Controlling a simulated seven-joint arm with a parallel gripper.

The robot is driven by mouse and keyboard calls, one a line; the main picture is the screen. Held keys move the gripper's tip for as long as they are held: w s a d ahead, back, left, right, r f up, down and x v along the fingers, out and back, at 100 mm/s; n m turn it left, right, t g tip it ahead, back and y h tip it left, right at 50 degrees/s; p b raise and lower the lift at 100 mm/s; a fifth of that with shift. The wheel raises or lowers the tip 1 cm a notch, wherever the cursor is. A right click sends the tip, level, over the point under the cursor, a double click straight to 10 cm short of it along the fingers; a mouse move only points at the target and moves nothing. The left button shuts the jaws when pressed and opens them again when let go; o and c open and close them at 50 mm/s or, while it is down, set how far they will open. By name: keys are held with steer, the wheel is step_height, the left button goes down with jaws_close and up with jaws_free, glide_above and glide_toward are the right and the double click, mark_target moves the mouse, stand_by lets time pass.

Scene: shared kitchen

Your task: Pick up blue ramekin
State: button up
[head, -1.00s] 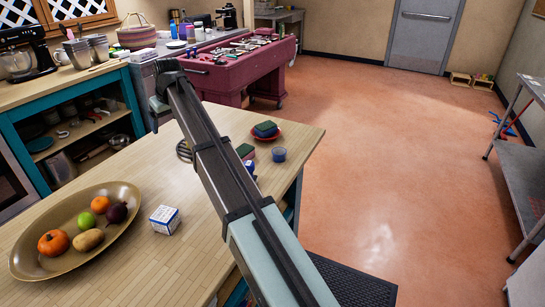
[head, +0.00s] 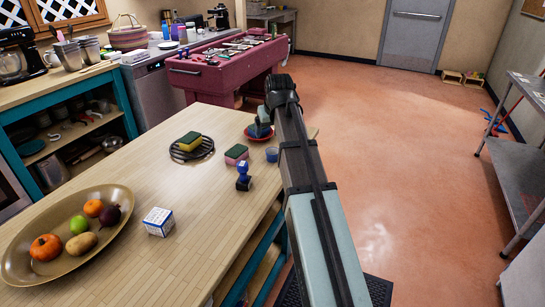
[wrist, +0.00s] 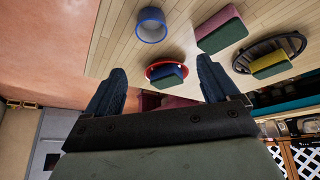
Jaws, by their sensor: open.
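The blue ramekin (head: 271,155) stands on the wooden counter near its right edge, close to my arm in the head view. In the wrist view, the ramekin (wrist: 151,27) shows as a round blue rim at the top, empty inside, beyond and apart from my fingers. My gripper (wrist: 162,74) is open with nothing between its fingers. In the head view, my arm reaches over the counter's right edge, and the gripper's end is partly hidden near the red plate.
A red plate (wrist: 150,72) with a blue-green sponge lies close to the ramekin. A pink-green sponge (head: 236,154), a blue stamp (head: 243,176) and a black trivet (head: 178,154) with a yellow-green sponge (head: 190,141) are nearby. A fruit bowl (head: 20,274) and small box (head: 158,222) stand left.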

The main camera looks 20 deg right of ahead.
steer(key=s, duration=0.2)
steer(key=m, duration=0.2)
glide_toward(272, 151)
steer(key=shift+w+a+f+h, duration=0.1)
steer(key=shift+a+f+h, duration=0.1)
steer(key=shift+f, duration=0.4)
steer(key=shift+a+f+h, duration=0.1)
steer(key=shift+a+f, duration=0.1)
steer(key=shift+f, duration=0.4)
steer(key=shift+x, duration=2.65)
steer(key=shift+d+f, duration=0.1)
steer(key=shift+c, duration=0.2)
steer(key=c, duration=1.1)
